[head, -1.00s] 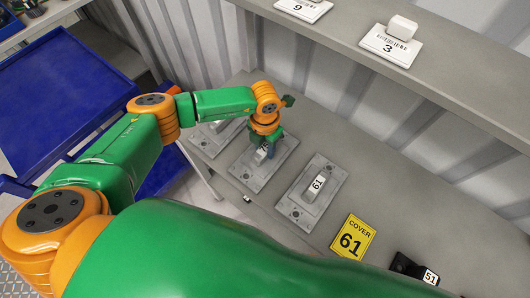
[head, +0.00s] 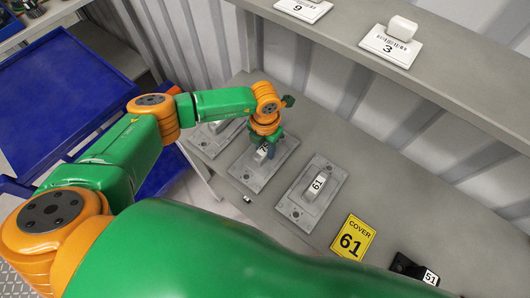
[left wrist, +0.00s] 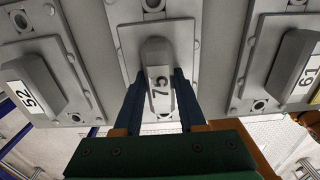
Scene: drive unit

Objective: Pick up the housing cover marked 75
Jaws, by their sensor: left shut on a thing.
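The grey housing cover marked 75 (left wrist: 155,55) stands in the middle of the left wrist view, with its raised handle between my left gripper's dark fingers (left wrist: 160,98). In the head view this cover (head: 262,172) lies on the grey bench, and my left gripper (head: 265,150) is over it from above. The left gripper is shut on the handle. The cover appears to rest on the bench, and part of its label is hidden by the fingers in the head view. My right gripper is not in view.
A cover marked 61 (head: 312,192) lies to the right, with a yellow sign reading COVER 61 (head: 353,238) beyond it. A cover marked 52 (left wrist: 35,85) lies on the other side. A shelf (head: 450,90) overhangs the bench's back.

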